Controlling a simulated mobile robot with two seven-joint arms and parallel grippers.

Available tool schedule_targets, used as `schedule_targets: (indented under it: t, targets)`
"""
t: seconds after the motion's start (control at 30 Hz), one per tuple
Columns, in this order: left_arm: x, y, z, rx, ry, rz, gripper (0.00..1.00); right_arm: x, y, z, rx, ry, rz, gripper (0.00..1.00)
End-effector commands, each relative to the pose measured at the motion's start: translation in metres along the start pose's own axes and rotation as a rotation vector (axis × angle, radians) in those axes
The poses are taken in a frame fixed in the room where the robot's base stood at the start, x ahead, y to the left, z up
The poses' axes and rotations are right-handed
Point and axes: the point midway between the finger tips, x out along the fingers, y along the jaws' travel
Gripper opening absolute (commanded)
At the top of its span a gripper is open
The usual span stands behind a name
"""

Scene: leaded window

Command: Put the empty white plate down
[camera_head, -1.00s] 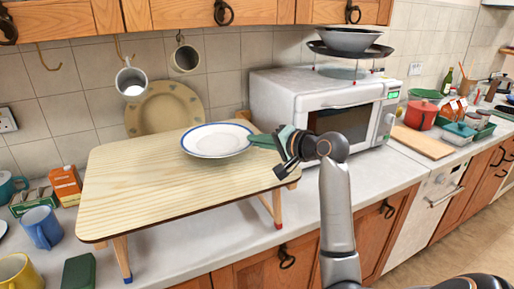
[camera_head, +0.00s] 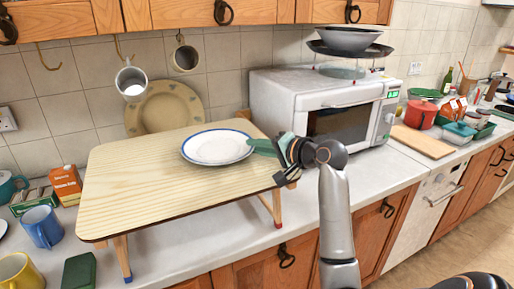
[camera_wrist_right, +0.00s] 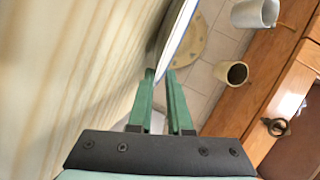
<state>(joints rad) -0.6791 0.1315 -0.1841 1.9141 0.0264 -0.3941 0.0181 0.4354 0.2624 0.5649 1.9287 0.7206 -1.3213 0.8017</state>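The white plate (camera_head: 217,146) with a blue rim is level and empty, over the back right part of the light wooden raised table (camera_head: 130,200). My right gripper (camera_head: 256,146) holds its right rim between the green fingers. In the right wrist view the plate (camera_wrist_right: 180,32) shows nearly edge-on, its rim between the fingertips (camera_wrist_right: 160,74), very close to the tabletop. I cannot tell whether its underside touches the wood. My left gripper is not in view.
A microwave (camera_head: 340,115) with pans on top stands right of the raised table. A beige plate (camera_head: 163,108) leans on the wall behind, below hanging mugs (camera_head: 131,80). Blue (camera_head: 42,228) and yellow (camera_head: 18,275) mugs stand left. The table's front and left are clear.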

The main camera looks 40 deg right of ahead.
Motion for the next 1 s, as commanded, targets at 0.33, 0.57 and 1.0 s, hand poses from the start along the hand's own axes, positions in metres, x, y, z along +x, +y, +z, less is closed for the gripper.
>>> schedule_targets:
  t: [0.33, 0.57, 1.0]
  targets:
    - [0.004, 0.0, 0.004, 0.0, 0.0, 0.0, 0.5, -0.067, 0.001, -0.001, -0.005, 0.005, 0.002, 0.17]
    - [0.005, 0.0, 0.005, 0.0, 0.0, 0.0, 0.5, -0.106, 0.001, -0.001, -0.002, 0.004, 0.001, 0.17]
    - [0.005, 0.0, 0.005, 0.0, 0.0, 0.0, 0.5, -0.119, 0.0, 0.0, -0.001, 0.001, 0.001, 0.17]
